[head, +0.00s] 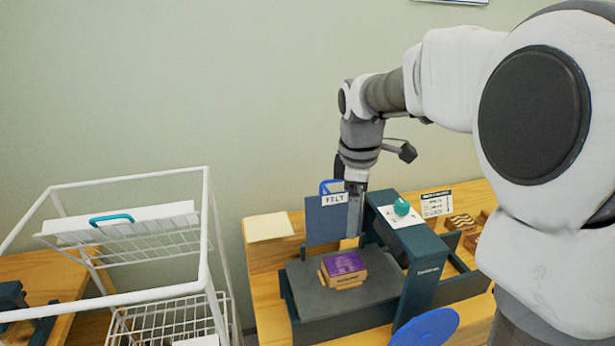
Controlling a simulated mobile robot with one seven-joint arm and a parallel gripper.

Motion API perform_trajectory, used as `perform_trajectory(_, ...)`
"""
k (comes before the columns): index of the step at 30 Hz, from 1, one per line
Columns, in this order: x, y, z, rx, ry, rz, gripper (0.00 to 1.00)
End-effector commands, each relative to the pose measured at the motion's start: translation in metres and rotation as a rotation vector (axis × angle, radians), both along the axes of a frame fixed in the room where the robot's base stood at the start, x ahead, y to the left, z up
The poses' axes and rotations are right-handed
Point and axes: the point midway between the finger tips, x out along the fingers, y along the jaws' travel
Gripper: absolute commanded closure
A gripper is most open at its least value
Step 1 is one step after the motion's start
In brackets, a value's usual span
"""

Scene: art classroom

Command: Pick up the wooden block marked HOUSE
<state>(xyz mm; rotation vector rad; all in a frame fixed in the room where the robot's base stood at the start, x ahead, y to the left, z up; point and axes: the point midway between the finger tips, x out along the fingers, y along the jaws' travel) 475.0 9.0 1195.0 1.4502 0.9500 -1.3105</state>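My gripper (355,212) points down in the head view, at the back of the dark press-like stand, beside the blue panel labelled FELT or similar. Its fingers are seen edge-on, so I cannot tell whether it is open or shut. A wooden block with a purple top (344,263) lies on the grey bed of the stand, in front of and below the gripper, apart from it. The writing on it is too small to read. Other wooden blocks (461,221) with carved patterns sit at the right. No HOUSE mark is legible on any block.
The dark press-like stand (425,275) carries a teal knob (401,207) on a white sheet. The blue panel (324,222) stands at the back. A white wire rack (205,240) is at the left. A blue disc (428,328) is at the front. A pale sheet (268,227) lies back left.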

Motion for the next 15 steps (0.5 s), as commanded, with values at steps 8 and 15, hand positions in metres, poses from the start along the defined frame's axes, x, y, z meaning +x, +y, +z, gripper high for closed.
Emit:
perform_trajectory(8, 0.056, 0.001, -0.036, -0.001, 0.104, 0.327, 0.0)
perform_trajectory(15, 0.074, 0.001, -0.055, 0.008, 0.137, 0.459, 0.0)
